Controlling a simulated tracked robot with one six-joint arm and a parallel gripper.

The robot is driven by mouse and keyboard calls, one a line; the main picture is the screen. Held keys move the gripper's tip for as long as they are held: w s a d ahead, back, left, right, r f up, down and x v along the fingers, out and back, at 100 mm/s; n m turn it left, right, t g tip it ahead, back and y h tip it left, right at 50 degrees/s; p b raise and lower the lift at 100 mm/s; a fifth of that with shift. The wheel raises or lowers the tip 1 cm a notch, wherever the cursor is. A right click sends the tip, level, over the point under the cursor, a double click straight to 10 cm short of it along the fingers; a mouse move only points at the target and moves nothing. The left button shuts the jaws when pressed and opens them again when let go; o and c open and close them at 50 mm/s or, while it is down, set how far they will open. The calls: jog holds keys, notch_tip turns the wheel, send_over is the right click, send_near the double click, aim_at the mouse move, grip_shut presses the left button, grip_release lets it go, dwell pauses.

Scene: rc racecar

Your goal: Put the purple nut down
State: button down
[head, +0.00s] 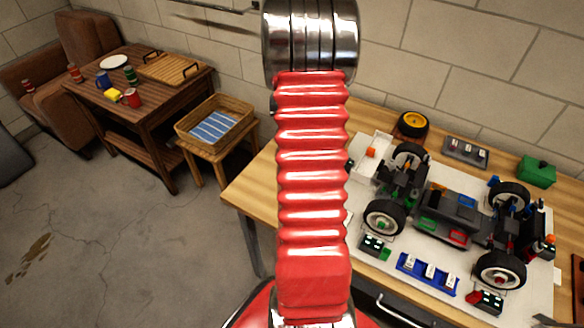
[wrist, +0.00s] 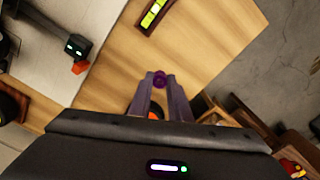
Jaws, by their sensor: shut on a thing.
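The small purple nut (wrist: 159,78) is held between the fingertips, above the wooden tabletop (wrist: 205,45). I cannot tell how high above the wood it is. In the head view my own red arm covers the middle, and neither the nut nor the gripper can be made out there.
A side table (head: 150,110) and a wicker basket (head: 190,138) stand left.

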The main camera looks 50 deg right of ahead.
jog(key=shift+f, duration=3.15)
jog(key=shift+f, duration=1.85)
jog(key=c, duration=1.6)
grip_release()
jog(key=shift+c, duration=0.2)
